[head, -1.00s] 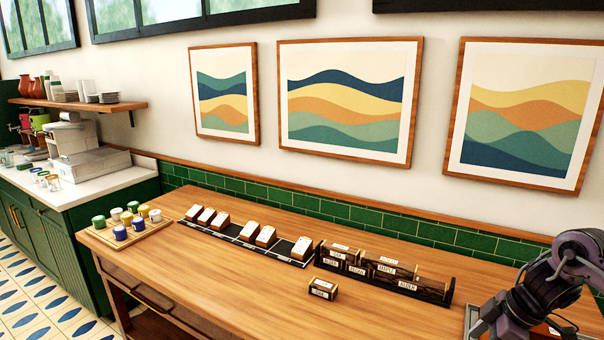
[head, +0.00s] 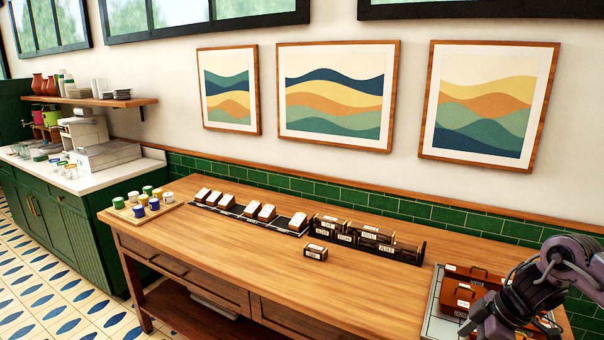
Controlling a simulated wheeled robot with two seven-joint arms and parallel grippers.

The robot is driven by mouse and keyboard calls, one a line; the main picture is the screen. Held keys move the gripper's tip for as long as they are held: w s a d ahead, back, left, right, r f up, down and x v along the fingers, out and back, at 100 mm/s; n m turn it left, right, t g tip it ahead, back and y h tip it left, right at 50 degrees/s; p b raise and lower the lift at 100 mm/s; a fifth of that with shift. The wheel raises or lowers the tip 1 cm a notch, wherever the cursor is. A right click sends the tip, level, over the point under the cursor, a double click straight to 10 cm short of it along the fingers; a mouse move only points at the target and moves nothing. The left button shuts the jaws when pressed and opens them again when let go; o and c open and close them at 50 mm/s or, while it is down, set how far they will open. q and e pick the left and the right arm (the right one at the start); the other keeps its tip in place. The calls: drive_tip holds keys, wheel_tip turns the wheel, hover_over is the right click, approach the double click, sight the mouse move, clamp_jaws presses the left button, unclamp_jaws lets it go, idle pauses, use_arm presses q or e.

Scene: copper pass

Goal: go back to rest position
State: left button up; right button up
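One of my arms comes in at the right edge of the head view. Its gripper (head: 487,322) is low at the right, over the front part of a grey tray, and its fingers are too hidden to tell open from shut. My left arm and gripper are not in view. The wooden table (head: 230,258) stands in front of me.
The grey tray (head: 427,323) holds brown boxes (head: 468,274) under my arm. A small labelled box (head: 315,252) stands alone mid-table. A black rack (head: 405,255) of labelled boxes, a black strip (head: 232,214) with white-topped boxes and a cup board (head: 122,212) line the back. The front left is clear.

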drive_tip(key=w+a+f+m+t+y, duration=0.1)
drive_tip(key=w+a+f, duration=0.15)
drive_tip(key=f, duration=0.45)
drive_tip(key=w+a+f+t+y+b, duration=0.1)
drive_tip(key=w+a+f, duration=0.1)
drive_tip(key=a+f, duration=0.35)
drive_tip(key=w+a+f+m, duration=0.1)
drive_tip(key=w+f, duration=0.1)
drive_tip(key=f, duration=0.6)
drive_tip(key=s+a+f+m+t, duration=0.15)
drive_tip(key=s+f, duration=0.25)
drive_tip(key=f, duration=0.9)
drive_tip(key=s+a+f+m+g+h+b, duration=0.1)
drive_tip(key=s+f+m+h, duration=0.15)
drive_tip(key=s+f, duration=1.05)
drive_tip(key=s+f+m+g+h+b, duration=0.1)
drive_tip(key=s+f+m+g+h, duration=0.15)
drive_tip(key=s+f, duration=1.05)
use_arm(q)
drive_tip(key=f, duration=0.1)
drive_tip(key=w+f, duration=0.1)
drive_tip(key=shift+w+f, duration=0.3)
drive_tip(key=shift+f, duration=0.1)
use_arm(e)
drive_tip(key=s+a+g+h, duration=0.1)
drive_tip(key=s, duration=1.6)
drive_tip(key=shift+s+a+f+m+g, duration=0.2)
drive_tip(key=shift+s+f+m+g, duration=0.1)
drive_tip(key=shift+m+g, duration=0.15)
